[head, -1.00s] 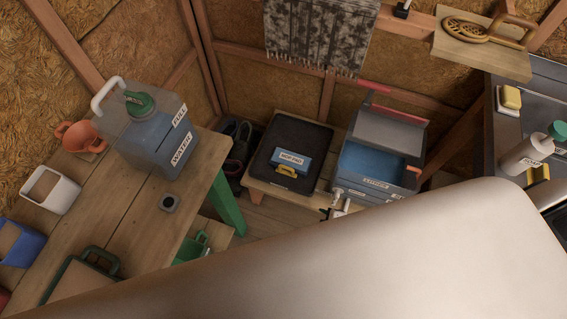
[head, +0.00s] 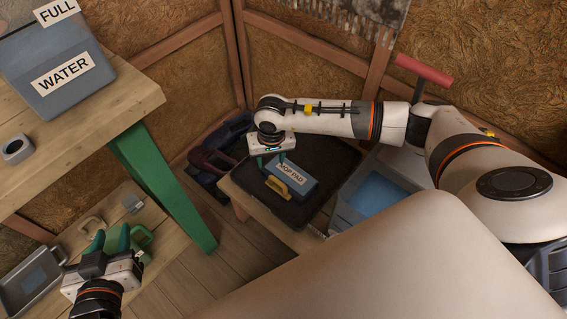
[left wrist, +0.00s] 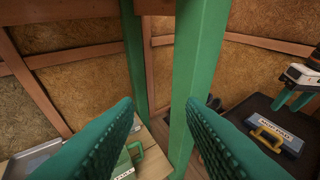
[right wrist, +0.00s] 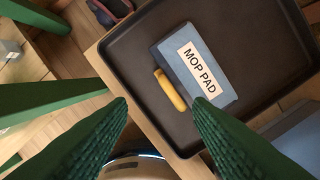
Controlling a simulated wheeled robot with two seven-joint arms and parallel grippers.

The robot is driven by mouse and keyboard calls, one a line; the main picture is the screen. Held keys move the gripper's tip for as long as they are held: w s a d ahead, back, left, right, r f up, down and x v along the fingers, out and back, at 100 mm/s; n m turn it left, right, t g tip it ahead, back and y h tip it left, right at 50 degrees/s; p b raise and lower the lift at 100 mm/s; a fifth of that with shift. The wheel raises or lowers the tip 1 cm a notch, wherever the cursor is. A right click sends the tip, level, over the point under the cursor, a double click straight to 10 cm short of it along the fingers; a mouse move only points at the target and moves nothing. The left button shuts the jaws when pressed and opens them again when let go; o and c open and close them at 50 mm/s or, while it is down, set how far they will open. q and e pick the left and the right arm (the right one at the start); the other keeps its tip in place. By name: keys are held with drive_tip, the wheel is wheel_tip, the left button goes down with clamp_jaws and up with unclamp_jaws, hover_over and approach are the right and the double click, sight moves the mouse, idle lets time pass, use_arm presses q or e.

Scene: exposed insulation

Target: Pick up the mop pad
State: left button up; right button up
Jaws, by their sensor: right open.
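The mop pad (head: 292,182) is a blue block with a white MOP PAD label and a yellow handle on its near side. It lies on a black tray (head: 335,165). It also shows in the left wrist view (left wrist: 284,142) and the right wrist view (right wrist: 222,88). My right gripper (head: 270,160) is open and empty, fingers pointing down, close to the pad's left end in the head view. In the right wrist view (right wrist: 160,102) the yellow handle lies beyond and between the fingertips. My left gripper (left wrist: 165,110) is open and empty; it also shows in the head view (head: 110,242), well left of the tray.
The tray rests on a low wooden table (head: 244,200), beside a grey-blue container (head: 358,205). A workbench (head: 110,115) with a green leg (head: 160,185) and a WATER container (head: 50,65) stands left. A lower shelf holds a green item (head: 141,238) and a grey tray (head: 30,280).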

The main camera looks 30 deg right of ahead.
drive_tip(key=b, duration=0.2)
hover_over(272, 175)
drive_tip(key=shift+n, duration=0.3)
drive_tip(key=f, duration=0.6)
drive_tip(key=shift+s+a+f, duration=0.1)
drive_tip(key=shift+s+f, duration=0.1)
drive_tip(key=shift+s, duration=0.1)
drive_tip(key=shift+f, duration=0.6)
drive_tip(key=f, duration=0.1)
drive_tip(key=f+b, duration=0.2)
drive_tip(key=f, duration=0.1)
drive_tip(key=shift+w+f, duration=0.1)
drive_tip(key=shift+w, duration=0.25)
use_arm(q)
wheel_tip(272, 175, up, 15)
drive_tip(key=s+d+t+h, duration=0.1)
drive_tip(key=t+h, duration=0.3)
drive_tip(key=t, duration=0.7)
drive_tip(key=shift+s+d+r+t, duration=0.2)
drive_tip(key=shift+s+d+t, duration=0.2)
drive_tip(key=shift+s, duration=0.05)
use_arm(e)
clamp_jaws()
